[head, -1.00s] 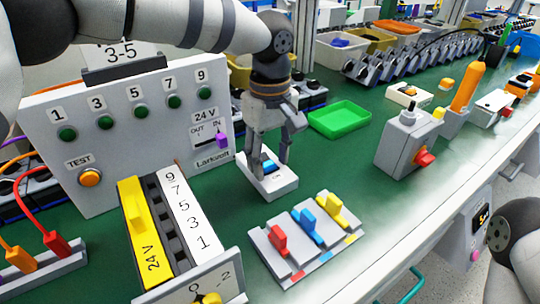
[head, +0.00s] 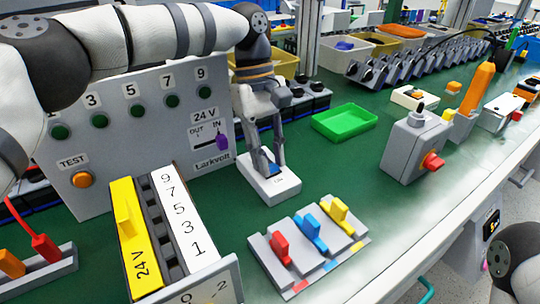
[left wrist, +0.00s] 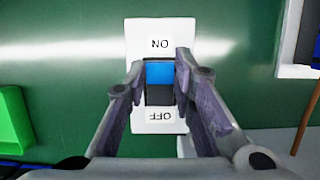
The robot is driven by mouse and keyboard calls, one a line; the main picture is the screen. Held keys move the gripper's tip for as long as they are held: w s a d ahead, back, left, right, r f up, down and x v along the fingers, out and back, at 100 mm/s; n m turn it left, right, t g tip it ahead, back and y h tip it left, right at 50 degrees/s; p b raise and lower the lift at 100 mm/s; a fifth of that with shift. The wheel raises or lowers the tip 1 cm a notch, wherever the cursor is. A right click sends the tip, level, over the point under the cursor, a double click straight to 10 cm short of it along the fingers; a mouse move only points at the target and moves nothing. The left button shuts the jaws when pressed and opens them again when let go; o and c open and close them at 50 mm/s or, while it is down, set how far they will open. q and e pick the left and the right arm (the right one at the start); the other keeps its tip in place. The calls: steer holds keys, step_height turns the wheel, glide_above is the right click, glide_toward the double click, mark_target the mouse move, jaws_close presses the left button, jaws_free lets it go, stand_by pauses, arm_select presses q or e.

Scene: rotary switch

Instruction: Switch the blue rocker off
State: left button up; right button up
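The blue rocker (left wrist: 159,73) sits in a white switch box (left wrist: 147,36) that stands on the green bench. In the left wrist view its blue face is on the ON label's side, and a dark part lies toward the OFF label. The white box also shows in the head view (head: 284,187), where the blue rocker (head: 270,168) is partly hidden by my fingers. My left gripper (head: 270,166) is over the box with its fingers apart, one on either side of the rocker. I cannot tell whether they touch it. My right gripper is out of view.
A grey panel (head: 150,150) with green buttons stands behind and left of the box. A green tray (head: 344,122) is behind right. Red, blue and yellow levers (head: 310,230) are in front. A grey box with a red knob (head: 412,145) stands right.

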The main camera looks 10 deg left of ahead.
arm_select(q)
steer(key=o, duration=0.4)
steer(key=shift+o, duration=0.2)
steer(key=v, duration=0.7)
steer(key=shift+a+r, duration=0.1)
steer(key=shift+r, duration=0.15)
